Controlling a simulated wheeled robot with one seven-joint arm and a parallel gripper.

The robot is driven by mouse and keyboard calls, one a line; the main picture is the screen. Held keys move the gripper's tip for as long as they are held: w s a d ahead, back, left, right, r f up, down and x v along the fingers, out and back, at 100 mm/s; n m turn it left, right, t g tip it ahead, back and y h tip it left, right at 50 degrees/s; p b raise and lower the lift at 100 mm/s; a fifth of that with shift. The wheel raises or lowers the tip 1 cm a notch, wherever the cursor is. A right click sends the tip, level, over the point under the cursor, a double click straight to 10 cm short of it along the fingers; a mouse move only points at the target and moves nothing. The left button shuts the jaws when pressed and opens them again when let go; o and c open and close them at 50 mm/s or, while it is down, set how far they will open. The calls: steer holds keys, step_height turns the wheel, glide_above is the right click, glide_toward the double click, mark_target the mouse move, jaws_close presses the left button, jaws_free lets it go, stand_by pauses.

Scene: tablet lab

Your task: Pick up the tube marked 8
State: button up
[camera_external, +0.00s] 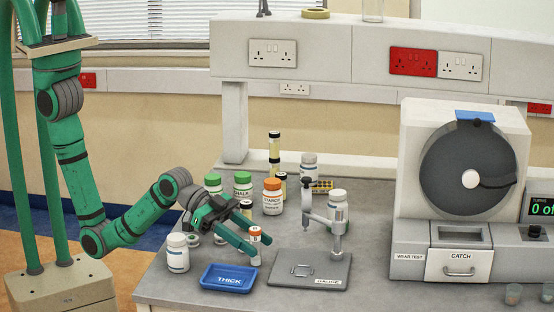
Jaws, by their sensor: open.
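No label reading 8 is legible in this view, so I cannot tell which item is the tube marked 8. A small container with an orange cap (255,233) stands upright near the fingertips of my gripper (250,234), behind the blue tray. My gripper is open, low over the bench, its green fingers pointing right. I cannot tell whether the container is between the fingers or touching them. Slim, pale yellow tubes with black ends (274,152) stand further back, beside the bottles. My gripper and arm hide part of the bench.
A blue tray marked THICK (229,277) lies at the bench front. A white bottle (178,254) stands left of it. Chalk (243,184) and starch (272,198) bottles stand behind. The wear-test machine (408,240) fills the right.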

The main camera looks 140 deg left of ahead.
steer(key=shift+w+a+f, duration=0.15)
steer(key=shift+w, duration=0.2)
jaws_close()
